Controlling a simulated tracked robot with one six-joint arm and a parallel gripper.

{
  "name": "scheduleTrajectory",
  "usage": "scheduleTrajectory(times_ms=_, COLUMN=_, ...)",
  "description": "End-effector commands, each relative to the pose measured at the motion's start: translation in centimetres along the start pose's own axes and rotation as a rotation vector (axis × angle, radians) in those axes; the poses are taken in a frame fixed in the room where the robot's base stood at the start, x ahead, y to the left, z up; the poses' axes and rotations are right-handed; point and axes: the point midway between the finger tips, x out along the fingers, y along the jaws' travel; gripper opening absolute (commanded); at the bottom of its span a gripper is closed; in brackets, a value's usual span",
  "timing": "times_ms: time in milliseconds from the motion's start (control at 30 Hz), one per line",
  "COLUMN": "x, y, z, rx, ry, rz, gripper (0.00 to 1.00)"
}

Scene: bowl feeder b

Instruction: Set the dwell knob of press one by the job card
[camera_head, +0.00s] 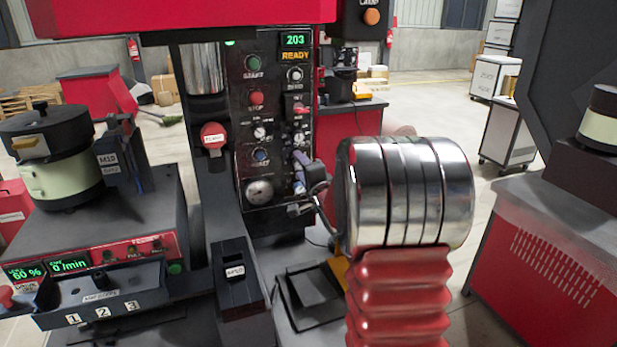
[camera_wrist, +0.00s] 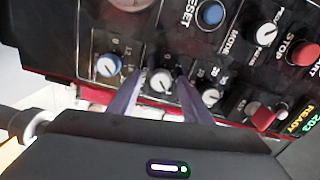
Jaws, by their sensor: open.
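Press one's control panel (camera_head: 268,110) stands upright with buttons, knobs and a gauge; its display reads 203 READY. In the wrist view the panel is turned, and a row of knobs shows: a blue-centred knob (camera_wrist: 108,66), a middle white knob (camera_wrist: 160,82) and a third white knob (camera_wrist: 210,95). My open gripper (camera_wrist: 160,79) has one finger on each side of the middle knob; whether they touch it I cannot tell. My gripper also shows against the panel's right side in the head view (camera_head: 300,167). No dwell label is legible, and I cannot make out the job card.
A blue reset button (camera_wrist: 211,14), a mode knob (camera_wrist: 266,34) and a red stop button (camera_wrist: 303,53) sit close by. A bowl feeder (camera_head: 62,165) with a green display stands left of the press. A red cabinet (camera_head: 550,255) stands right.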

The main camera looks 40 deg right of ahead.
Motion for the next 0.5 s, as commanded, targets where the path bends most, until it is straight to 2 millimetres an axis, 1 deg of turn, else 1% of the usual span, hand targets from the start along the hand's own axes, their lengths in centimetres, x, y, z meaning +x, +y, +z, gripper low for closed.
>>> scheduleTrajectory(times_ms=167, x=-1.6, y=0.0, z=0.0, rx=-0.001, ry=0.000, rz=0.000, gripper=0.45)
scheduleTrajectory(times_ms=500, x=-6.6, y=0.0, z=-0.1, rx=0.000, ry=0.002, rz=0.000, gripper=0.45)
